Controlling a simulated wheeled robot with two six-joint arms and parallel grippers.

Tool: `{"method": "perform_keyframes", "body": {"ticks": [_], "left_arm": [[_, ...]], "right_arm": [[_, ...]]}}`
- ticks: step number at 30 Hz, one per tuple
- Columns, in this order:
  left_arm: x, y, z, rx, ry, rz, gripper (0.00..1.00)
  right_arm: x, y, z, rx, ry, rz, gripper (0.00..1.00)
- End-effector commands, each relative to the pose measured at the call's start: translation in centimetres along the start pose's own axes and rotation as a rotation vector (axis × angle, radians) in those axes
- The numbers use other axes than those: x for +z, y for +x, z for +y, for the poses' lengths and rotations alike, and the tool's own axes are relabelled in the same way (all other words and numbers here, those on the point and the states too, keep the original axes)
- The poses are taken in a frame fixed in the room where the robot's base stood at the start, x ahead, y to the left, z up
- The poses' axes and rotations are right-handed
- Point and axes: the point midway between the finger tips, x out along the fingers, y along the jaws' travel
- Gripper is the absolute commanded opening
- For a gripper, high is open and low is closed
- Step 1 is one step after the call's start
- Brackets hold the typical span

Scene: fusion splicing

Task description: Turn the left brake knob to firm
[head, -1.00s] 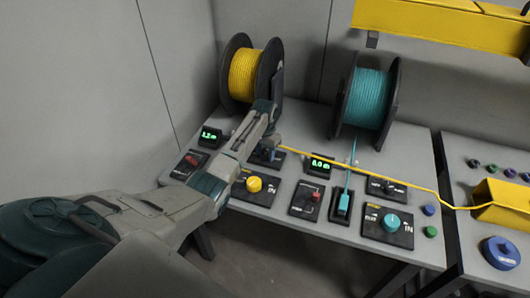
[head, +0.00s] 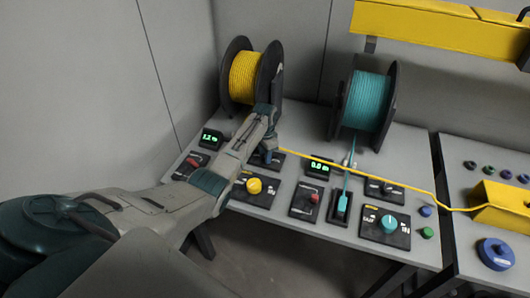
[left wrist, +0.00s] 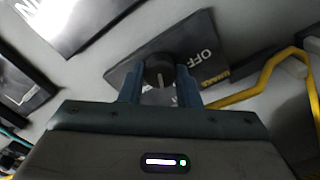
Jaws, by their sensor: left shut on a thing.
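The left brake knob (left wrist: 158,70) is a round black knob with a pale pointer line, on a dark plate (left wrist: 207,50) that reads OFF. In the left wrist view it sits between the two blue fingers of my left gripper (left wrist: 160,84), which is shut on it. In the head view my left gripper (head: 268,153) points down at the plate (head: 279,163) in front of the yellow spool and hides the knob. My right gripper is not in view.
The yellow spool (head: 244,79) stands behind the gripper; its yellow cable (head: 350,176) runs right, close by. The teal spool (head: 369,102) stands further right. A yellow knob (head: 254,186), a red switch (head: 314,197) and a teal knob (head: 389,223) lie nearer.

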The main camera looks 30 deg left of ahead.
Motion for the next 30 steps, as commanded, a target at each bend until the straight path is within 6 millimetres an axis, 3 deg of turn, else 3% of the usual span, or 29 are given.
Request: {"method": "perform_keyframes", "body": {"ticks": [15,30], "left_arm": [[0.0,-0.2,-0.1,-0.002,0.45,0.001,0.07],[-0.1,-0.2,-0.1,-0.004,0.644,0.002,0.07]], "right_arm": [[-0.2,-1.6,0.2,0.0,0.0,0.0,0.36],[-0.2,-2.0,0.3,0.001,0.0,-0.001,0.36]]}}
